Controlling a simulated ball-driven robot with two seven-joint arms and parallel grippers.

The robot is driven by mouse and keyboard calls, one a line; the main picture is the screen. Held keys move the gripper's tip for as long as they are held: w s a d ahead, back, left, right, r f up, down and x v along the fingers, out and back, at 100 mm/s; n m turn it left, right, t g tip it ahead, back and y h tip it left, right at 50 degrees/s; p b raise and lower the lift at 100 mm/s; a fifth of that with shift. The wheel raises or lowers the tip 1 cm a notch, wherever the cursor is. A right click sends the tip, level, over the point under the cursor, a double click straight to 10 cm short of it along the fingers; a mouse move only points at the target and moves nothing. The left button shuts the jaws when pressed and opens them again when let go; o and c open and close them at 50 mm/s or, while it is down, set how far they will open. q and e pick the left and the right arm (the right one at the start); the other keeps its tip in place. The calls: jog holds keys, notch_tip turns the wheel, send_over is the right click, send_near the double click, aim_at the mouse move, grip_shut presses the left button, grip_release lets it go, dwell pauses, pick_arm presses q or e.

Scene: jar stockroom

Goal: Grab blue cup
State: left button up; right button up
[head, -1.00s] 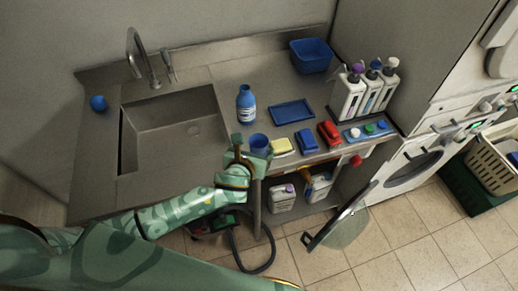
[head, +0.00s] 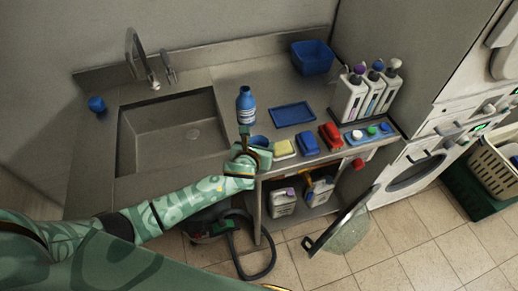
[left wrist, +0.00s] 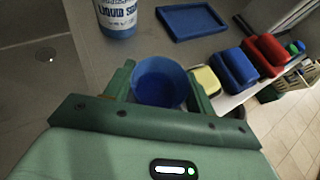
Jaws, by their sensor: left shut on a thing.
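The blue cup (left wrist: 160,82) stands between the two green fingers of my left gripper in the left wrist view, its open rim facing up. In the head view the cup (head: 259,143) shows partly behind my left gripper (head: 249,146) near the counter's front edge. My left gripper (left wrist: 160,85) is shut on the cup, one finger on each side. Whether the cup touches the counter is hidden. My right gripper is not in view.
A blue liquid soap bottle (head: 246,106) stands just behind the cup. A yellow sponge (head: 284,149), a blue brush-like block (head: 307,143) and a red one (head: 331,135) sit to the right. A blue tray (head: 292,114) lies behind them. The sink (head: 170,135) is at left.

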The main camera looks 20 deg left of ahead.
pick_arm(q)
jog(key=shift+r+p, duration=0.4)
jog(key=shift+r, duration=0.35)
jog(key=s+d+r+p, duration=0.4)
jog(key=s+d+r, duration=0.3)
jog(key=s+r, duration=0.4)
jog(key=shift+s+d+r+p, duration=0.25)
jog(key=shift+d+p, duration=0.05)
jog(key=shift+d, duration=0.1)
dwell(0.4)
